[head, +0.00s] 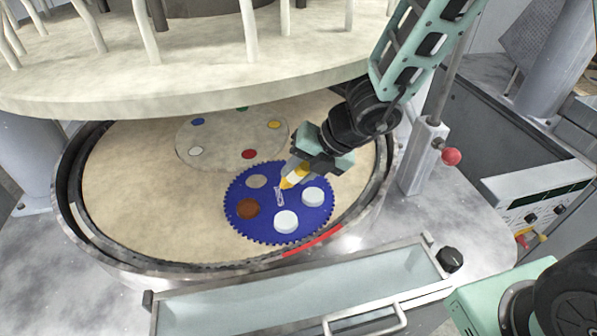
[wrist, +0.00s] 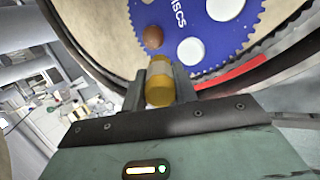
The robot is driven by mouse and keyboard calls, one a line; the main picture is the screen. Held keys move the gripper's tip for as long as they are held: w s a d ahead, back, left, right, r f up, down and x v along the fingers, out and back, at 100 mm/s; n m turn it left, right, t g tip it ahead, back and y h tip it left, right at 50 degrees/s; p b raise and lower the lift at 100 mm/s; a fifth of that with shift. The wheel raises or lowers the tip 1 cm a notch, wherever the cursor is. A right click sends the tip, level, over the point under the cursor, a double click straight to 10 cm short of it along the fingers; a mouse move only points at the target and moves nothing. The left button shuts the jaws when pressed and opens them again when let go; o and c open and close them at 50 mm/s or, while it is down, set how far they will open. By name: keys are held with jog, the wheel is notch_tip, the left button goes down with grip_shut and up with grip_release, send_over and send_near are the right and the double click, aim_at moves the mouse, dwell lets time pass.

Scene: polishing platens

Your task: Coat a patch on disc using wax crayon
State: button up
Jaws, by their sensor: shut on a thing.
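A blue toothed disc (head: 262,222) lies on the tan lower platen. It carries two white round pieces (head: 286,221), a brown one (head: 247,208) and a beige-grey one (head: 257,181), with a small white marking near its middle. My gripper (head: 297,173) is shut on a yellow wax crayon (head: 291,181), whose tip points down at the disc near that marking. I cannot tell whether the tip touches. In the wrist view the crayon (wrist: 159,82) sits between both fingers, and the blue disc (wrist: 205,48) lies beyond it.
A thick upper platen (head: 200,85) overhangs the back of the lower platen (head: 130,200). A round plate (head: 222,141) with small coloured spots lies behind the disc. A post with a red knob (head: 451,156) stands right; a handled tray (head: 300,290) is in front.

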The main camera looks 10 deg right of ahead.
jog(key=shift+f, duration=0.1)
dwell(0.4)
jog(key=shift+w+a+f+b, duration=0.15)
jog(key=shift+f+b, duration=0.75)
jog(key=shift+r, duration=0.1)
